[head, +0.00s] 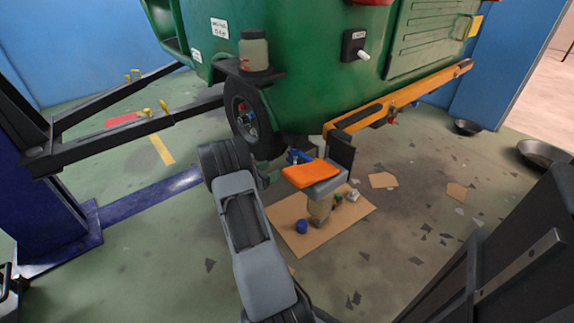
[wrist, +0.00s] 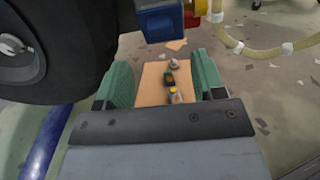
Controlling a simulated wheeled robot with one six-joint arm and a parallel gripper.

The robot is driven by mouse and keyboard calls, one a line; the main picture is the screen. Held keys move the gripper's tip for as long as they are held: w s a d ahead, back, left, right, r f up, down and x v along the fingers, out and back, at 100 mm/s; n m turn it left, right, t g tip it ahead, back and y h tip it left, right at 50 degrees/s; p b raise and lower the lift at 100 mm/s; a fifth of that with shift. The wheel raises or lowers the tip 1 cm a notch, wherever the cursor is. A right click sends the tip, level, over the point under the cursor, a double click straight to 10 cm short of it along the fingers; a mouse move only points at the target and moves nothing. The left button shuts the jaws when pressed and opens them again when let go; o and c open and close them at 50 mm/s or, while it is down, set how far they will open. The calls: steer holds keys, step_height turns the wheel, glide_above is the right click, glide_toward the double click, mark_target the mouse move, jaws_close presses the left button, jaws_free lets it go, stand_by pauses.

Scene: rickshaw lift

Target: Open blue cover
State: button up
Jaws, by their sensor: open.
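A small blue part (head: 297,157), likely the blue cover, sits under the green vehicle beside its wheel. In the wrist view the blue cover (wrist: 160,22) is a boxy piece with a red part beside it, at the top centre, beyond my fingertips. My gripper (wrist: 164,78) has two green fingers spread apart, with nothing between them but the view of the floor below. The gripper's green end (head: 270,178) is partly hidden by my arm in the head view. The fingers look apart from the cover. I cannot tell whether the cover is open.
The vehicle's black wheel (head: 243,115) is close to my gripper, and fills the upper left of the wrist view. A yellow hose (wrist: 268,48) hangs at right. An orange-topped stand (head: 312,174) and a cardboard sheet (head: 350,212) with small items are below. A lift arm (head: 135,128) is at left.

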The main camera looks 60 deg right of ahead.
mark_target(288, 161)
steer(key=b+x, duration=0.1)
steer(key=x, duration=0.7)
steer(key=shift+s+d+b, duration=0.1)
steer(key=shift+d+b, duration=0.15)
steer(key=shift+b, duration=0.05)
steer(key=shift+c, duration=0.3)
